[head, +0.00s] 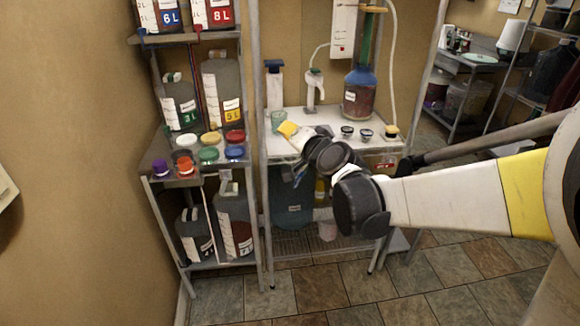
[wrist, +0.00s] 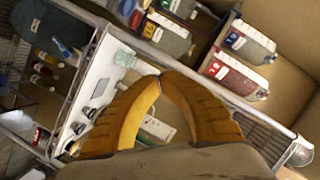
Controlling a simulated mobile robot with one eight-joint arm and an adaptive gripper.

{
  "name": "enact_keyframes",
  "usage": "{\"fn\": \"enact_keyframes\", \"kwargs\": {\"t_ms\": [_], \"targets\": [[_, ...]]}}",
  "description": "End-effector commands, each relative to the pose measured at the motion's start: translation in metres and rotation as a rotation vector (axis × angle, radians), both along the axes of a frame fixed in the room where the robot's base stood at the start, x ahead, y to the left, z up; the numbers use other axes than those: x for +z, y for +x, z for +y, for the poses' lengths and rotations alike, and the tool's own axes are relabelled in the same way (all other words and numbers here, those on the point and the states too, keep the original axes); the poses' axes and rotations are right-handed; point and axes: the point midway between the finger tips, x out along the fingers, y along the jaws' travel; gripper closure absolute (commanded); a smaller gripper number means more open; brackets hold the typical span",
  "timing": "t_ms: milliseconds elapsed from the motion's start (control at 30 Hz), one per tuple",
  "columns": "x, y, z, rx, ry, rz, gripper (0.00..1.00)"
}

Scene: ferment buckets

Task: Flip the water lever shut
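My gripper (head: 287,129) is over the counter's front left, in front of and below the post. In the wrist view its yellow fingers (wrist: 163,76) meet at the tips, with nothing seen held. A white piece (wrist: 157,127) shows in the gap behind them; I cannot tell which fixture it is.
A greenish glass (head: 278,121) stands just behind my gripper. Several small dark jars and a large jug (head: 359,95) stand farther right. A shelf with coloured lids (head: 209,154) and labelled buckets is at left. A white box (head: 343,28) hangs above the counter.

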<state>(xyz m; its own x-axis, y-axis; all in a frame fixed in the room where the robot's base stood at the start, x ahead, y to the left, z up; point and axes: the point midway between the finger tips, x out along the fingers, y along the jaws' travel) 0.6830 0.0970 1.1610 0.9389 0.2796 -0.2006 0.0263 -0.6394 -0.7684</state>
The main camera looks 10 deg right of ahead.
Motion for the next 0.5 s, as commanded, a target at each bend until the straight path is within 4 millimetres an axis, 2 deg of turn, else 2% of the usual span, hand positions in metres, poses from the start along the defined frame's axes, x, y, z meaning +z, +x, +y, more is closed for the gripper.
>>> {"fn": "enact_keyframes", "kwargs": {"t_ms": [33,100,267,367,500], "targets": [[-0.009,0.019,0.000,-0.026,0.055,-0.022,1.00],[-0.019,0.040,-0.003,-0.067,0.136,-0.052,1.00],[-0.056,0.082,-0.016,-0.173,0.324,-0.103,1.00],[-0.088,0.103,-0.027,-0.244,0.438,-0.126,1.00],[-0.145,0.123,-0.045,-0.353,0.595,-0.143,1.00]]}}
